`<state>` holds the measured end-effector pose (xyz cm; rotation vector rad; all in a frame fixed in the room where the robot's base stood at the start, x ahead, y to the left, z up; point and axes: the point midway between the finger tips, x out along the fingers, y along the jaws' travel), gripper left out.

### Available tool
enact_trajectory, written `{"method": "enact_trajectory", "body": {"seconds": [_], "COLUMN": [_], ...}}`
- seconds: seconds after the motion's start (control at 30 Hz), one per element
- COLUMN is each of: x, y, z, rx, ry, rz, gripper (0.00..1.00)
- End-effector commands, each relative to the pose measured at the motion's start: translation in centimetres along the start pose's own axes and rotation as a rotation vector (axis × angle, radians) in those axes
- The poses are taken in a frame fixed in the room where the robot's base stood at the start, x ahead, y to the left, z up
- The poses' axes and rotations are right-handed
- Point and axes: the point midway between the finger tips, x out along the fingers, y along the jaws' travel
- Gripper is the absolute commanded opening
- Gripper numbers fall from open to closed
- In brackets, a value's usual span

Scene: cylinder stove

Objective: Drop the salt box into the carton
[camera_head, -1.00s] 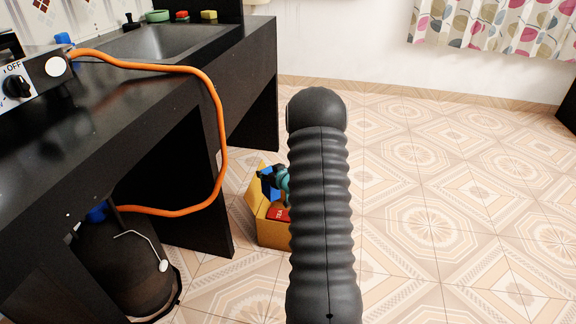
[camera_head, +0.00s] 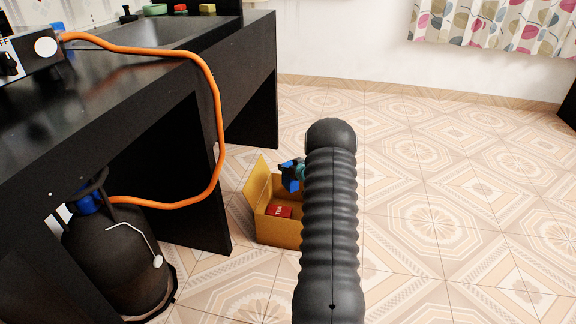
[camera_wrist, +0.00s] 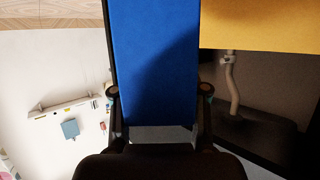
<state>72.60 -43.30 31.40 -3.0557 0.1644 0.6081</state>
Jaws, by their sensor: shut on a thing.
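The blue salt box (camera_head: 289,179) is held in my gripper, over or at the top of the carton; I cannot tell how far it is inside. The box fills the middle of the wrist view (camera_wrist: 158,60). My gripper (camera_wrist: 160,105) is shut on it, a finger on each side. In the head view my arm hides most of the gripper. The open cardboard carton (camera_head: 277,232) stands on the floor with its left flap up. A yellow surface at the wrist view's upper right (camera_wrist: 262,24) looks like the carton.
A red tea box (camera_head: 279,210) lies in the carton. The black counter (camera_head: 243,80) stands left of the carton. An orange hose (camera_head: 222,130) runs to a dark gas cylinder (camera_head: 117,260). The floor to the right is clear.

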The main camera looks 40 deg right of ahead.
Motion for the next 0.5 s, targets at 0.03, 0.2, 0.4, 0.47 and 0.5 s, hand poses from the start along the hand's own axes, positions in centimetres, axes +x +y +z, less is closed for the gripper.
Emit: {"method": "enact_trajectory", "body": {"seconds": [0.03, 0.2, 0.4, 0.47, 0.5], "x": [0.4, 0.8, 0.9, 0.9, 0.8], "y": [0.0, 0.0, 0.0, 0.0, 0.0], "z": [0.9, 2.0, 2.1, 2.1, 2.0], "rx": [0.000, -0.001, -0.001, -0.001, -0.001], "ry": [0.000, 0.000, 0.000, 0.000, 0.000], "rz": [0.000, -0.001, 0.000, 0.000, 0.000], "gripper": [0.23, 0.23, 0.23, 0.23, 0.23]}}
